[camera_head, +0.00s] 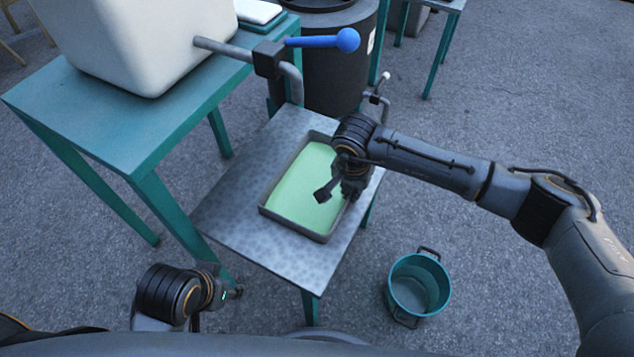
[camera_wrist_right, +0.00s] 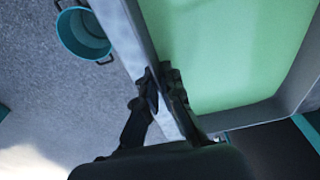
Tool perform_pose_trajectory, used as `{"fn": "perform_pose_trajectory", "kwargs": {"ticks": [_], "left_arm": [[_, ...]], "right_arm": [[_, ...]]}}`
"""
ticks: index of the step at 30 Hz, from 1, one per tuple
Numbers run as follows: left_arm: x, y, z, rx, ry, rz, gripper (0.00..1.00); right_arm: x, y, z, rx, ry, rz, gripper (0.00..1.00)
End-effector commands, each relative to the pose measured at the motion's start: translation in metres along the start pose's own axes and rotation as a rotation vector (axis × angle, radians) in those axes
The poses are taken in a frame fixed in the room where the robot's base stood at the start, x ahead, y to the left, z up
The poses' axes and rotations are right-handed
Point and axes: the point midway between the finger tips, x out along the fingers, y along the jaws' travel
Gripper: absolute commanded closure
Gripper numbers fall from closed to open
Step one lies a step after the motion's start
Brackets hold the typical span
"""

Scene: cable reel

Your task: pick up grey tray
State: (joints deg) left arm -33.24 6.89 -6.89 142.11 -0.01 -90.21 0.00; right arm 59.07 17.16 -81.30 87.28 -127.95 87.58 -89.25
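The grey tray (camera_head: 268,211) is a shallow rectangular pan with a light green inside, lying on the patterned metal top of a low table. My right gripper (camera_head: 338,193) is at its right long wall. In the right wrist view, the fingers (camera_wrist_right: 160,84) of this gripper sit on either side of the tray's wall (camera_wrist_right: 183,117), close together, and appear shut on it. The right wrist hides part of the tray's far right corner in the head view. My left gripper (camera_head: 236,292) is low at the left, away from the tray; its fingers are too small to read.
The low table (camera_head: 232,207) has bare room left of the tray. A teal table (camera_head: 150,125) with a white container (camera_head: 140,40) stands behind left. A pipe with a blue-handled valve (camera_head: 322,40) juts near the back. A teal bucket (camera_head: 419,288) stands on the floor at right.

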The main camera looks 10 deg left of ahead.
Motion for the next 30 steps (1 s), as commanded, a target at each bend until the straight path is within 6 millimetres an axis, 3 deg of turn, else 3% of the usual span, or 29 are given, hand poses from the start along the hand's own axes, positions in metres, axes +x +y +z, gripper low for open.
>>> {"fn": "perform_pose_trajectory", "kwargs": {"ticks": [17,30], "left_arm": [[-0.001,0.000,0.000,0.000,0.000,0.000,0.60],[-0.007,0.000,-0.001,0.000,-0.005,0.000,0.60]], "right_arm": [[-0.004,0.000,-0.001,0.000,0.001,-0.002,1.00],[-0.038,-0.001,-0.007,0.001,0.002,-0.003,1.00]]}}
